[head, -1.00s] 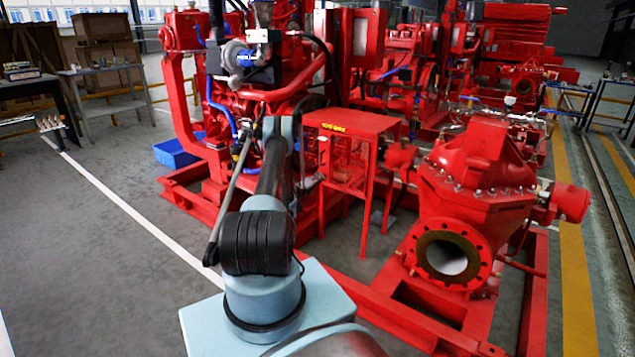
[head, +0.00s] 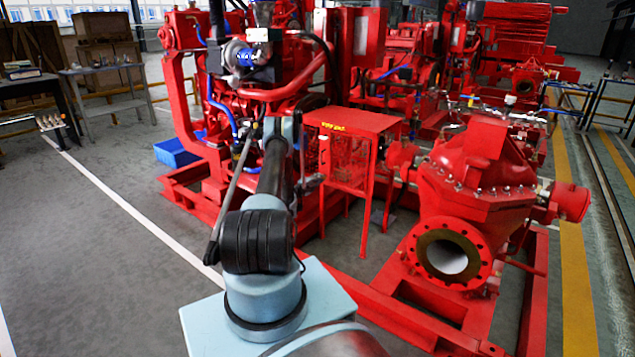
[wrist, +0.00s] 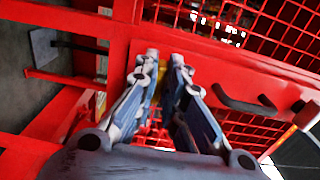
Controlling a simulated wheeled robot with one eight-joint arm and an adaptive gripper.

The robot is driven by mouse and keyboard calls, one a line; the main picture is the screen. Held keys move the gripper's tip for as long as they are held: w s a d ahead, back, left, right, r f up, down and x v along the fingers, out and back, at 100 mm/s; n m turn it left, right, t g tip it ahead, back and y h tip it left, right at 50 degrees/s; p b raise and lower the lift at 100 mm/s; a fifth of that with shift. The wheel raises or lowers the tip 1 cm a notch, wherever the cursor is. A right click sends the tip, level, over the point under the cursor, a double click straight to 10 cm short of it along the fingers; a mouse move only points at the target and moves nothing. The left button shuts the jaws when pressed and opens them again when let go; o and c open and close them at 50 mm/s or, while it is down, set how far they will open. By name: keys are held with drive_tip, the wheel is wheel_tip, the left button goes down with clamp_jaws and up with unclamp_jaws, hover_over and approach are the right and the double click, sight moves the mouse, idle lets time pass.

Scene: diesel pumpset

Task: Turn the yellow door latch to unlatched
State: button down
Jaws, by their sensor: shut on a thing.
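The yellow door latch (wrist: 181,96) shows only as a small yellow patch between my gripper's fingers in the wrist view. Most of it is hidden by the fingers, so I cannot tell its angle. My gripper (wrist: 165,63) is closed on the latch, against the red door frame (wrist: 205,75). In the head view the red mesh guard box (head: 355,122) stands right of my arm. My gripper (head: 314,181) is small there, at the box's left side, and the latch cannot be made out.
A dark bent handle (wrist: 245,104) sits on the door frame just right of my fingers. Red mesh (wrist: 245,20) lies beyond. The red pump (head: 475,190) stands right of the box, and the engine (head: 265,90) behind my arm. Open floor (head: 100,250) lies left.

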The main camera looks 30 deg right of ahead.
drive_tip(key=shift+s+d+f, duration=0.1)
drive_tip(key=c, duration=1.7)
unclamp_jaws()
drive_tip(key=v, duration=0.7)
drive_tip(key=shift+a, duration=0.3)
drive_tip(key=shift+s+f, duration=0.1)
